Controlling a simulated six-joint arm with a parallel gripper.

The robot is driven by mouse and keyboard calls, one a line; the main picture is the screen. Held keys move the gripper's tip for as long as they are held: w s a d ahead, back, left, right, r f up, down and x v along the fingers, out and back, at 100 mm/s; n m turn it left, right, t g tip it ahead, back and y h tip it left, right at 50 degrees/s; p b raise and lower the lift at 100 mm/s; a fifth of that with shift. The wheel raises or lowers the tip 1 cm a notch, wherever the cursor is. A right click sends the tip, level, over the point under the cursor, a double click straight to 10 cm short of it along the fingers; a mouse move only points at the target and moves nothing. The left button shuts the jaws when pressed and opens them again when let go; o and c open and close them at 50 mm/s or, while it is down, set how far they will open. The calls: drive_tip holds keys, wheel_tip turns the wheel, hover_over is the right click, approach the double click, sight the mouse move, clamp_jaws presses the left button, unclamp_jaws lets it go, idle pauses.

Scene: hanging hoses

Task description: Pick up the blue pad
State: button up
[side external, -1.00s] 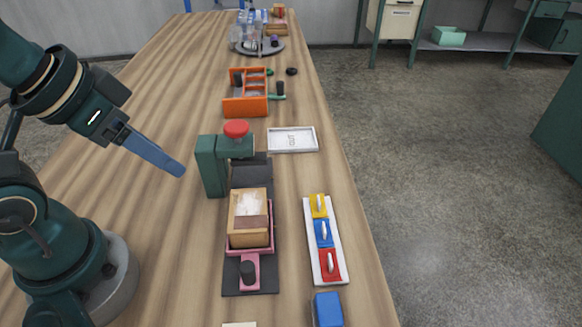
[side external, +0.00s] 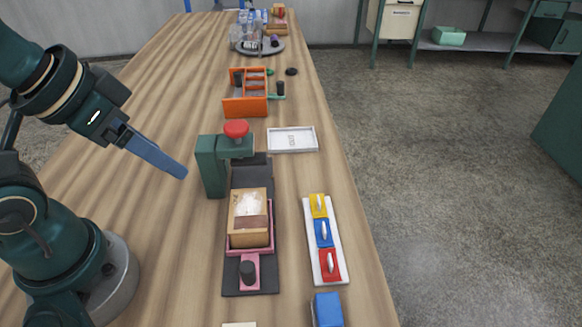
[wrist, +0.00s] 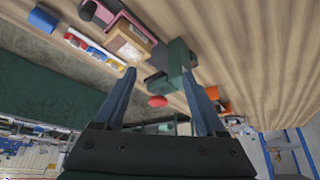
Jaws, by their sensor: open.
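The blue pad (side external: 324,234) sits in the middle of a white tray (side external: 338,270), between a yellow pad (side external: 318,207) and a red pad (side external: 330,265). Each pad has a pale handle on top. My gripper (side external: 184,172) is in the air at the left, beyond the green press and well apart from the pads. In the wrist view my gripper (wrist: 160,84) shows two blue fingers spread apart with nothing between them.
A green press (side external: 211,165) with a red knob stands between my gripper and the pads. A wooden box (side external: 236,225) sits in a pink holder before it. A blue block (side external: 327,309) lies nearer the front. A white OUT tray (side external: 292,139) and orange rack (side external: 245,106) stand farther back.

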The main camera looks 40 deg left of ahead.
idle(0.3)
drive_tip(key=w+d+r+n, duration=0.2)
drive_tip(key=w+r+n, duration=0.2)
drive_tip(key=n, duration=0.3)
drive_tip(key=n+g+h, duration=0.1)
drive_tip(key=n+g, duration=0.3)
hover_over(329, 308)
drive_tip(key=w+a, duration=0.5)
wheel_tip(329, 308, down, 7)
drive_tip(key=s+d+f, duration=0.1)
drive_tip(key=f, duration=0.1)
drive_tip(key=s+d+f+m+g, duration=0.1)
drive_tip(key=s+d+f, duration=0.1)
drive_tip(key=f, duration=0.1)
drive_tip(key=s+d+f+m+y, duration=0.1)
drive_tip(key=s+d+f, duration=0.1)
drive_tip(key=shift+f+g, duration=0.3)
drive_tip(key=shift+f, duration=2.4)
clamp_jaws()
